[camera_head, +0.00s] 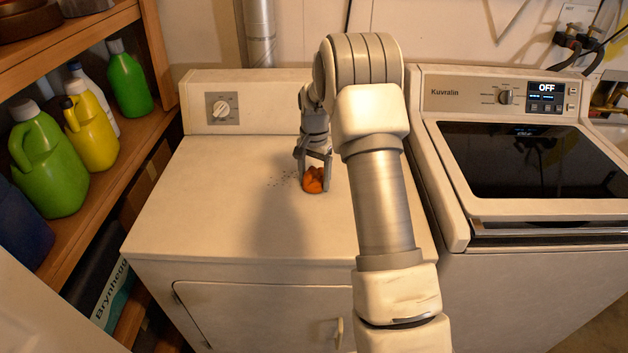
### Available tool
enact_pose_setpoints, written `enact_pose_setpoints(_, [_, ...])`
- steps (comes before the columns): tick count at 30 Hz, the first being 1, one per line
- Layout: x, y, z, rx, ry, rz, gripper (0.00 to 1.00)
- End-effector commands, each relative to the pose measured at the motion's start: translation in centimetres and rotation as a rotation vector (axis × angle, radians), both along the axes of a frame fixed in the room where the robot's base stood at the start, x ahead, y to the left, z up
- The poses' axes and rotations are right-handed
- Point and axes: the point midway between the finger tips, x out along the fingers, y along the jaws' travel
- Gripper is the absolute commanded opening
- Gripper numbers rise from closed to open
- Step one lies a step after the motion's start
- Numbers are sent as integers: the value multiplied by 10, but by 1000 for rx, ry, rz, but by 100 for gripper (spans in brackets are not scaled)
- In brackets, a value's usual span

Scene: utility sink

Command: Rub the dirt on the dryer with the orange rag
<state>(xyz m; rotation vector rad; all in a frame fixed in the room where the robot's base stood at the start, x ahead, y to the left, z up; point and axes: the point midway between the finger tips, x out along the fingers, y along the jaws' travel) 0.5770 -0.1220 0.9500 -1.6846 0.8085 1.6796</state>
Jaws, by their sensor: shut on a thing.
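The dryer (200,220) is the white machine in the middle, with a round knob on its back panel. A patch of small dark dirt specks (279,180) lies on its top, just left of my gripper. My gripper (314,181) points down at the dryer top and is shut on the crumpled orange rag (313,183). The rag is at or very close to the dryer's surface, beside the specks. I cannot tell whether dirt lies under the rag or behind the gripper. My arm covers the right part of the dryer top.
A washer (460,240) with a dark glass lid stands close on the right, its display reading OFF. A wooden shelf (75,235) with green, yellow and white bottles stands at the left. A metal duct (260,35) rises behind the dryer. The dryer top's front left is clear.

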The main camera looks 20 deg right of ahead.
Motion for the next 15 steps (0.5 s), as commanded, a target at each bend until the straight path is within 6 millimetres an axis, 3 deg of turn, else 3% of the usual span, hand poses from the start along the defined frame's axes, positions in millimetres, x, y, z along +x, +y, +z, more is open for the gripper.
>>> enact_pose_setpoints(15, [31, -13, -2, 1, 0, -1, 33])
